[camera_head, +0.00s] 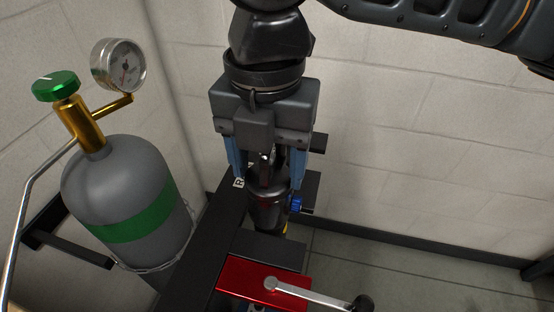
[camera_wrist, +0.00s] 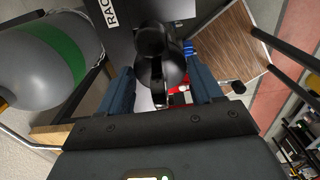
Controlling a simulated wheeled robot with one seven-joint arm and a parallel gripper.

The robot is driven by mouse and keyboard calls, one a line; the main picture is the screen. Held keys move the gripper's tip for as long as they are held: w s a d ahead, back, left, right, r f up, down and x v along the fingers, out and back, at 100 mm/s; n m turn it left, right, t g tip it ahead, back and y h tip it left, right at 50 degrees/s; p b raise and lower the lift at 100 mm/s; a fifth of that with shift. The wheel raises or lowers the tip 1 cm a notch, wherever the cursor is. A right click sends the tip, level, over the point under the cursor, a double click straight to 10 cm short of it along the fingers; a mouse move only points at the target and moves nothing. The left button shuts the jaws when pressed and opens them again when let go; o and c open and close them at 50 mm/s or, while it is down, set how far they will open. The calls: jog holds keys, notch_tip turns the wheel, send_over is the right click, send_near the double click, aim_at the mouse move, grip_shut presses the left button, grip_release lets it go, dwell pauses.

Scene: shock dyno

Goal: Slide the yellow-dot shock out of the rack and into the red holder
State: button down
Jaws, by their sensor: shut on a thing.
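A black shock (camera_head: 267,212) stands about upright below my gripper (camera_head: 267,186), its top between the blue fingers. My gripper is shut on the shock's upper part. A small patch of yellow shows low on the shock's right side; I cannot tell whether it is a dot. In the wrist view the shock (camera_wrist: 152,42) shows from above between the fingers. The red holder (camera_head: 236,278), with a silver lever, is nearer the camera than the shock. The rack (camera_head: 230,213) is the dark frame beside the shock; whether the shock still touches it is hidden.
A grey gas cylinder (camera_head: 120,195) with a green band, brass valve and gauge (camera_head: 118,66) stands close on the left. The silver lever (camera_head: 315,294) reaches right from the holder. A blue knob (camera_head: 296,204) sits right of the shock. Open floor lies at right.

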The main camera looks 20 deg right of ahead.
jog(key=shift+w+a, duration=0.35)
jog(key=shift+a, duration=0.2)
jog(key=shift+f, duration=0.35)
jog(key=shift+f, duration=0.1)
jog(key=shift+c, duration=0.5)
grip_release()
jog(key=shift+s+f, duration=0.1)
jog(key=shift+r, duration=3.95)
